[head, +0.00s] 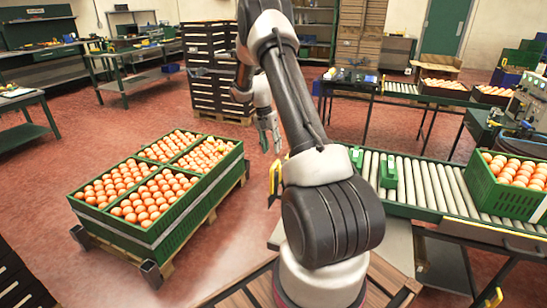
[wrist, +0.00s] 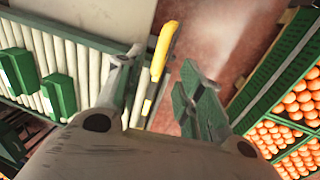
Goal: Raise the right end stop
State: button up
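A yellow bar (head: 274,177) stands at the left end of the near roller conveyor (head: 425,187), partly behind my arm. It also shows in the wrist view (wrist: 160,52), lined up with the gap between my fingers. A second yellow piece (head: 495,298) shows at the lower right edge of the head view. I cannot tell for certain which is the right end stop. My gripper (head: 269,133) is open and empty. It points down near the conveyor's left end, and in the wrist view its fingers (wrist: 161,60) are spread with no visible contact on the bar.
Two green blocks (head: 389,171) sit on the rollers beside my arm. A green crate of oranges (head: 480,182) stands farther right on the conveyor. Green crates of oranges (head: 190,226) fill a pallet at left. Red floor lies between pallet and conveyor.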

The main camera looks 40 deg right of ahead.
jog(key=r, duration=0.3)
jog(key=w+r, duration=0.1)
jog(key=r, duration=0.1)
jog(key=shift+a+r, duration=0.25)
jog(key=shift+a, duration=0.05)
jog(key=s+a+f+n+g, duration=0.1)
jog(key=s+a+f+n, duration=0.15)
jog(key=s, duration=0.25)
jog(key=s+a+r+n+t, duration=0.2)
jog(key=s+a+r+n, duration=0.1)
jog(key=s+a+r, duration=0.3)
jog(key=s+a+r+n+t, duration=0.2)
jog(key=s+a+r+n, duration=0.1)
jog(key=s+a+r, duration=0.4)
jog(key=s+a+r+n+t+y, duration=0.1)
jog(key=s+a+r+n+t, duration=0.2)
jog(key=s+a+r, duration=0.3)
jog(key=s+r, duration=0.5)
jog(key=s, duration=0.6)
jog(key=shift+a+r, duration=0.25)
